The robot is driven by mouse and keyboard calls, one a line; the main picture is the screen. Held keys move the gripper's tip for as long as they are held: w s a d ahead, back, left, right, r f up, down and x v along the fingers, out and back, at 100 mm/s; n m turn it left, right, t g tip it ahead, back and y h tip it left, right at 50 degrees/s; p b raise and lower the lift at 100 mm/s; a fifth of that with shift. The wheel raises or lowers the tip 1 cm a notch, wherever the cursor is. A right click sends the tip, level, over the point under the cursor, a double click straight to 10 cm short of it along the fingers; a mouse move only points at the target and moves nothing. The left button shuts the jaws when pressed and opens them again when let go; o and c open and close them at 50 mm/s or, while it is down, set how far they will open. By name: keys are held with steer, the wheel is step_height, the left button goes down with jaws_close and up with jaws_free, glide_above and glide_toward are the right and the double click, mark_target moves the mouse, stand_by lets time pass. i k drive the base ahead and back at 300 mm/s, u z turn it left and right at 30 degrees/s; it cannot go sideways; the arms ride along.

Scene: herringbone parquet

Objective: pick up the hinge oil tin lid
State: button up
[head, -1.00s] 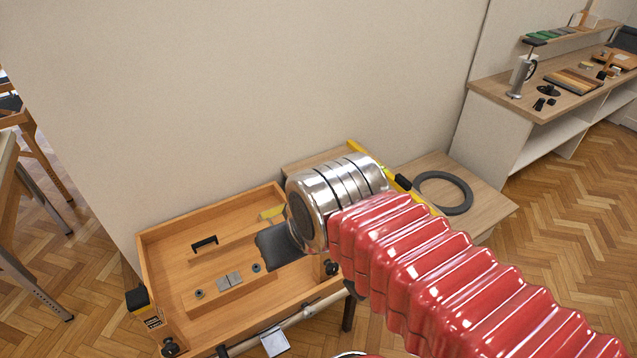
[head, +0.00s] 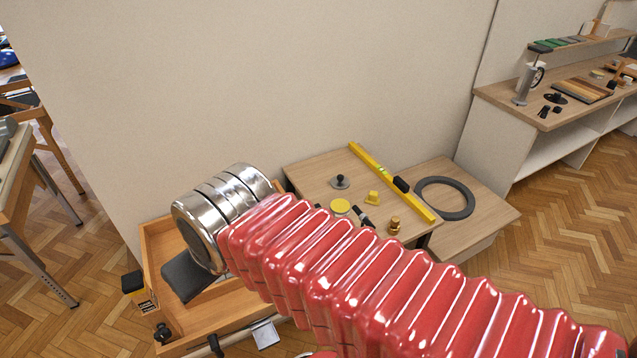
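A flat round yellow disc (head: 340,206), which looks like the hinge oil tin lid, lies on the small wooden table (head: 312,172) right of the wooden tray. My arm's red sleeve passes just in front of it. My gripper (head: 187,277) shows as a dark flat plate below the silver wrist, over the wooden tray and well left of the disc. Only one side of the gripper shows, so I cannot tell whether it is open or shut or holds anything.
Near the disc are a black-knobbed grey disc (head: 340,182), a small yellow piece (head: 372,198), a black-and-white piece (head: 363,216) and a brass piece (head: 394,225). A yellow level (head: 375,167) lies behind. A grey ring (head: 444,198) lies right. The wooden tray (head: 158,226) is left, the wall behind.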

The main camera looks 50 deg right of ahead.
mark_target(340, 182)
steer(key=u, duration=0.8)
steer(key=k, duration=0.7)
steer(key=z, duration=1.8)
steer(key=i, duration=0.9)
steer(key=z, duration=0.05)
